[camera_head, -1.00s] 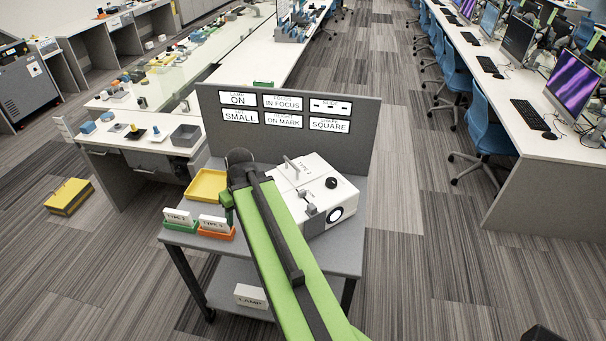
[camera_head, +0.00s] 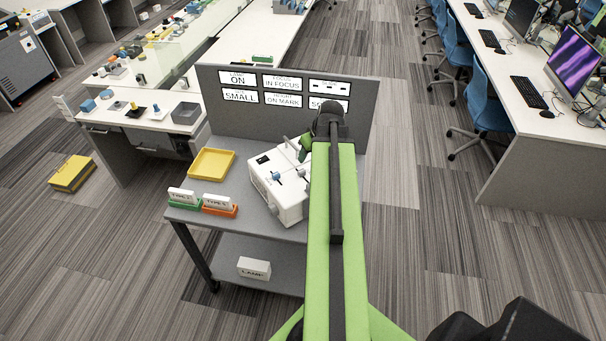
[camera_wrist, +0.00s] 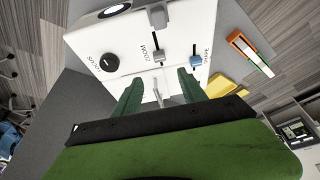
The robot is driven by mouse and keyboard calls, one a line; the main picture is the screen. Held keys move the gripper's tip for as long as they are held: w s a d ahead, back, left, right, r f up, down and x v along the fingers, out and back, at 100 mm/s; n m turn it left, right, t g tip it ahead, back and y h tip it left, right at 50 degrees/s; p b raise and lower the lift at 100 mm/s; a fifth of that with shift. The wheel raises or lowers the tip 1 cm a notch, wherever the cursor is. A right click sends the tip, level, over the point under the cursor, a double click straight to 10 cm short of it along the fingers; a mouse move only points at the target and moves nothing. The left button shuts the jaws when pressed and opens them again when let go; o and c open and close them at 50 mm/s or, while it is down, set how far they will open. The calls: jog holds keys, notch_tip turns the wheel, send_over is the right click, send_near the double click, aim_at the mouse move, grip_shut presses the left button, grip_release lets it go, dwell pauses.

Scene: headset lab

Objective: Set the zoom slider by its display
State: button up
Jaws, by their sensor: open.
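The white projector box (camera_head: 285,195) sits on the grey cart, partly hidden by my arm. In the wrist view, the zoom slider (camera_wrist: 159,55) is a small grey knob in a slot beside the printed word ZOOM. The blue shape slider (camera_wrist: 195,62) is to its right. The black focus knob (camera_wrist: 109,63) is to its left. My gripper (camera_wrist: 160,74) is open and empty, its two green fingers over the box, apart from the zoom slider. A silver lever (camera_wrist: 156,92) shows between the fingers. The display panel (camera_head: 240,96) behind the box reads SMALL at lower left.
Other displays read ON, IN FOCUS and ON MARK; my arm partly covers the lower right one. A yellow tray (camera_head: 212,163) and green and orange card holders (camera_head: 218,208) stand left of the box. A grey block (camera_wrist: 157,17) rises at the box's far edge.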

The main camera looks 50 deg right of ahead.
aim_at(301, 170)
jog(key=b+x, duration=1)
jog(key=x, duration=0.3)
jog(key=shift+r, duration=0.15)
grip_shut()
dwell(0.6)
